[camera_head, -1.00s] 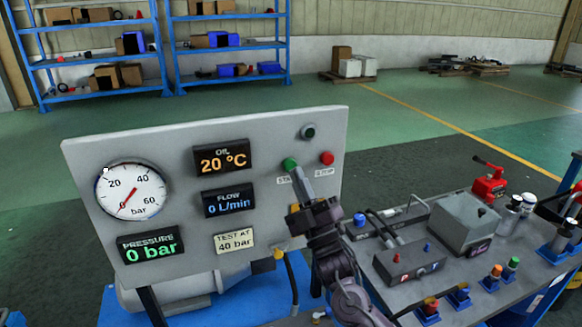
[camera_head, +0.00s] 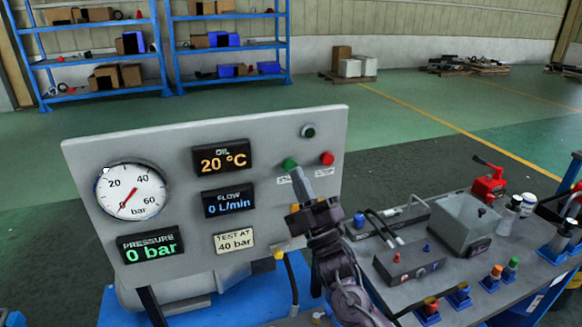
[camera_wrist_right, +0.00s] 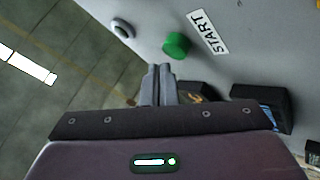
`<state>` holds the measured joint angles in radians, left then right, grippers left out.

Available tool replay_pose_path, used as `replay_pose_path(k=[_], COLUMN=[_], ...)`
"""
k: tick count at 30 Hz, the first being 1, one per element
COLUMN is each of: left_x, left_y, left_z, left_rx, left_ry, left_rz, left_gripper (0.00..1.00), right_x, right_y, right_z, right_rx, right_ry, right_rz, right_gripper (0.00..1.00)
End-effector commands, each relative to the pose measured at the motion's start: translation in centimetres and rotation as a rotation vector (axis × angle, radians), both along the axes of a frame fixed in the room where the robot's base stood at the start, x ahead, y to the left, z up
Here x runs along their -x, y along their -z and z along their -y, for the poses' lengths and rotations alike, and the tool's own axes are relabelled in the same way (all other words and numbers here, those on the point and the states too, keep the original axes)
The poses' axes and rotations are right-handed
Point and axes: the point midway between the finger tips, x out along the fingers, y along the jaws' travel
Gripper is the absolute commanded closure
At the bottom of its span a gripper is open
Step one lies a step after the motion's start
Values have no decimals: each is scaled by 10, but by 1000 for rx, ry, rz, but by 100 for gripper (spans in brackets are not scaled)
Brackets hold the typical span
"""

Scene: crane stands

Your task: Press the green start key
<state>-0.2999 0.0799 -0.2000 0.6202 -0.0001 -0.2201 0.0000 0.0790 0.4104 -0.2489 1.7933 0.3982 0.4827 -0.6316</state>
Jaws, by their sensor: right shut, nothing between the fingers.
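The green start key (camera_head: 290,164) sits on the upright grey panel (camera_head: 170,150), above a small START label. In the right wrist view the green key (camera_wrist_right: 176,44) stands out from the panel beside the START label (camera_wrist_right: 208,33). My right gripper (camera_head: 296,172) is shut and empty, its fingertips just below the key in the head view. In the right wrist view the fingertips (camera_wrist_right: 162,68) are close to the key, with a small gap showing in the picture. Whether they touch it I cannot tell. My left gripper is not in view.
A red stop key (camera_head: 327,158) is right of the green one, and a dark round lamp (camera_head: 308,131) is above. The pressure gauge (camera_head: 131,192) reads about 0 bar. A grey bench (camera_head: 520,262) with fittings stands at the right.

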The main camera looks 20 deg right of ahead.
Motion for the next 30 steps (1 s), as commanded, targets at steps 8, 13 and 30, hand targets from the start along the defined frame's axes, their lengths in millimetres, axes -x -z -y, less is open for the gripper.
replay_pose_path(k=[8,13,30], left_x=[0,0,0], left_y=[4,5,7], left_z=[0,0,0], left_rx=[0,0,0], left_ry=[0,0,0], left_rz=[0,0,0], left_gripper=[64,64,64], right_x=[-5,-9,-12], right_y=[0,0,0], right_z=[0,0,1], right_rx=[0,0,0], right_ry=[0,0,0], right_rz=[2,0,0], right_gripper=[100,100,100])
